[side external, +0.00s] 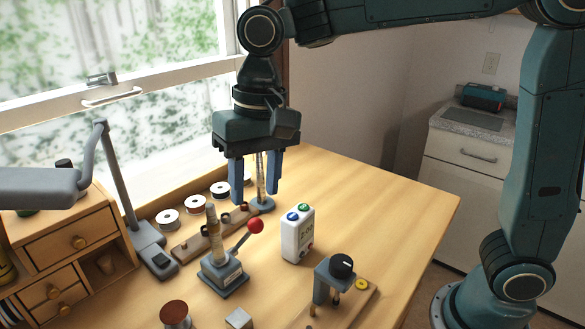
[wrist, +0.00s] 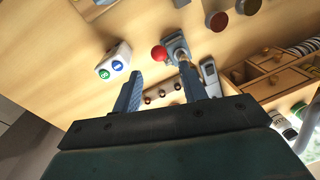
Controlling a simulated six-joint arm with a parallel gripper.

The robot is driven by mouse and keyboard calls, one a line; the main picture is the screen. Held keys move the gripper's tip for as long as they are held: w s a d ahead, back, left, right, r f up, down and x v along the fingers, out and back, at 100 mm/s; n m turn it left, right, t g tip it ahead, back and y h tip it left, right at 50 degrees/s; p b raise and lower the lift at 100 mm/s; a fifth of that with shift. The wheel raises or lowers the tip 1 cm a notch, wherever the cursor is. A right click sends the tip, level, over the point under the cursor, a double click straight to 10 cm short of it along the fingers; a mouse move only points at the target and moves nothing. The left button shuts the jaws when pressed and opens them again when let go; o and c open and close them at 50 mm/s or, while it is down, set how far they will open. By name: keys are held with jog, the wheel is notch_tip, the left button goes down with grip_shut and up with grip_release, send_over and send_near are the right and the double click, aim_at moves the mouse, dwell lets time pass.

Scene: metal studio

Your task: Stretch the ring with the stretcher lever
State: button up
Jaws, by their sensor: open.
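The ring stretcher (side external: 222,275) is a grey block with an upright tapered, stepped mandrel (side external: 212,222). Its lever slants up to the right and ends in a red ball knob (side external: 255,226). In the wrist view the stretcher (wrist: 178,45) and red knob (wrist: 159,53) lie just beyond the fingertips. My gripper (side external: 254,197) is open and empty, pointing down above and behind the stretcher, apart from the lever. I cannot tell whether a ring sits on the mandrel. A wooden strip (side external: 186,248) behind the stretcher carries several small dark ring-like pieces.
A white box (side external: 298,236) with blue and green buttons stands right of the stretcher. A black-knobbed tool (side external: 342,268) is in front. A slender post on a round base (side external: 262,205) stands behind my fingers. Spools (side external: 194,202), a lamp (side external: 146,243) and drawers (side external: 68,245) line the left. The bench's right side is clear.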

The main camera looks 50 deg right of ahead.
notch_tip(320, 180, up, 6)
jog(key=shift+d, duration=0.35)
jog(key=shift+s+r, duration=0.1)
dwell(0.3)
jog(key=s+d+f+n+t+h, duration=0.1)
jog(key=s+d+f+t, duration=0.4)
jog(key=s+d, duration=1.1)
notch_tip(320, 180, down, 3)
jog(key=shift+s+d+r+n, duration=0.1)
jog(key=shift+s+d+n, duration=0.2)
jog(key=shift+d+n, duration=0.6)
